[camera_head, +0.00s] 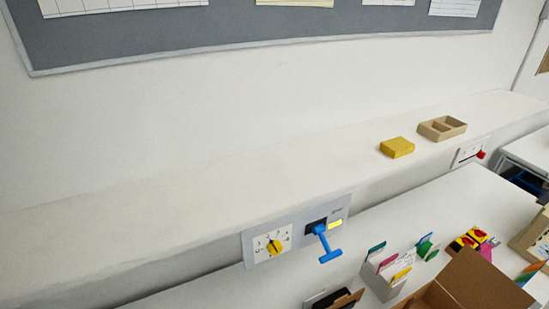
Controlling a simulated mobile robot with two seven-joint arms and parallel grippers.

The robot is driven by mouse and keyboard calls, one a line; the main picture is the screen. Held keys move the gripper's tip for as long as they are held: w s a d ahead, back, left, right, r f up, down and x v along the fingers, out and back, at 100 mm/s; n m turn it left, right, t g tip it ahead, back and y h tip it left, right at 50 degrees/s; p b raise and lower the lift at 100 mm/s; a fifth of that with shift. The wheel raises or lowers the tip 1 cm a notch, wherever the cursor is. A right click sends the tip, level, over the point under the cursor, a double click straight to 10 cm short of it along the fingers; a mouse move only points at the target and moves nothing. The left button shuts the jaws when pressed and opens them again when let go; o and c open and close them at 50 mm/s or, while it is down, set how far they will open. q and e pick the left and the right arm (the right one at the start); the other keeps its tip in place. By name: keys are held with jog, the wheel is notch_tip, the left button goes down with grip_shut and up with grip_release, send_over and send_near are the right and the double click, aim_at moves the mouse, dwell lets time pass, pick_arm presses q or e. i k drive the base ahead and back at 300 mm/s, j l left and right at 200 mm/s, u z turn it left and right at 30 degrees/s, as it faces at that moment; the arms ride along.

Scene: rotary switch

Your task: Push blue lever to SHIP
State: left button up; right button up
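A blue lever (327,245) with a T-shaped handle sticks out of a grey panel (289,231) on the front face of the ledge. It angles down from a dark mount near the panel's upper right. A small yellow label (335,225) sits just right of the lever. I cannot read SHIP or any other lever marking at this size. A yellow rotary knob (274,247) on a white numbered dial is left of the lever on the same panel. Neither of my grippers shows in the head view.
On the ledge (200,214) stand a yellow block (397,147) and a tan divided tray (442,128). A second panel with a red knob (481,155) is further right. Below, a white table holds a file holder (384,277), an open cardboard box (470,285) and small coloured items.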

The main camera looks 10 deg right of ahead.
aim_at(318, 229)
jog(key=l+z, duration=0.35)
jog(key=l, duration=0.15)
jog(key=i+l+z, duration=0.1)
jog(key=l+z, duration=0.25)
jog(key=l, duration=0.1)
